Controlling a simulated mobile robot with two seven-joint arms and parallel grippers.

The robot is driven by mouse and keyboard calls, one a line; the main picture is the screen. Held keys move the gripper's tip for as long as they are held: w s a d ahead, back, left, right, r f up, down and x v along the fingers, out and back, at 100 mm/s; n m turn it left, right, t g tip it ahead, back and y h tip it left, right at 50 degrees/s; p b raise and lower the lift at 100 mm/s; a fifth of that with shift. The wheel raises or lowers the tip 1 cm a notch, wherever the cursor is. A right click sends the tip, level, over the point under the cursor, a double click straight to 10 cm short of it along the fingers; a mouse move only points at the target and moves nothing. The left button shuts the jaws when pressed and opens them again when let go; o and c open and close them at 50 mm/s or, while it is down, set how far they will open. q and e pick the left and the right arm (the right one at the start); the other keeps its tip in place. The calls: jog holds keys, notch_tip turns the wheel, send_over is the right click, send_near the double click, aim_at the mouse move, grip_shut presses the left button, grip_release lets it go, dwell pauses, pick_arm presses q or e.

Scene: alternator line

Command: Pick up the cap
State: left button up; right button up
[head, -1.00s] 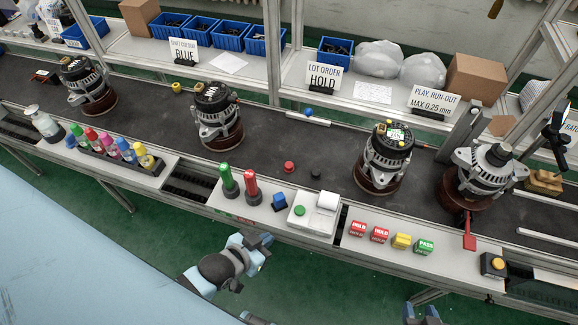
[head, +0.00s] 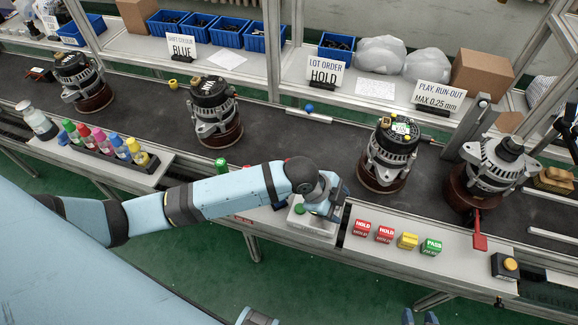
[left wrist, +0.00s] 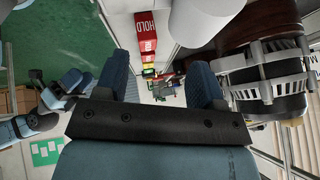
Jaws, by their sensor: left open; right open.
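The task does not say which cap. A small yellow cap-like piece (head: 173,85) and a blue round piece (head: 310,107) are by the belt's far edge. The red and black round pieces on the belt's near side are largely hidden behind my left arm. My left gripper (head: 332,202) is open above the label printer (head: 312,222) on the near ledge. In the left wrist view its fingers (left wrist: 160,78) are apart with nothing held between them. My right gripper (head: 420,317) is open at the bottom edge, partly cut off.
Alternators (head: 388,155) stand on the dark belt (head: 290,135). HOLD and PASS blocks (head: 384,234) sit right of the printer. Colored bottles (head: 102,140) are in a rack at left. A red lever (head: 479,240) hangs at right. Blue bins line the back shelf.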

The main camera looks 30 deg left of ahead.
pick_arm(q)
jog(key=w+a+m+y, duration=0.1)
jog(key=a, duration=0.1)
jog(key=w+a+m+g+y+b, duration=0.1)
jog(key=w+a+m, duration=0.1)
jog(key=w+a+r+m+g+y, duration=0.1)
jog(key=w+a, duration=0.1)
jog(key=shift+w+a+r+m, duration=0.1)
jog(key=shift+w+a+m, duration=0.05)
jog(key=shift+a+m, duration=0.2)
jog(key=w+a+r+m+g+y+b, duration=0.1)
jog(key=w+a+r+y, duration=0.15)
jog(key=a, duration=0.35)
jog(key=w+a+r+m+y, duration=0.1)
jog(key=w+a+r+m, duration=0.1)
jog(key=w+a, duration=0.3)
jog(key=f, duration=0.6)
jog(key=a+f, duration=0.1)
jog(key=f, duration=0.1)
jog(key=shift+s+a+f, duration=0.1)
jog(key=shift+s+f, duration=0.2)
jog(key=shift+f, duration=0.1)
jog(key=shift+w+a+f+p, duration=0.1)
jog(key=shift+f+p, duration=0.3)
jog(key=shift+f, duration=2.2)
jog(key=c, duration=1)
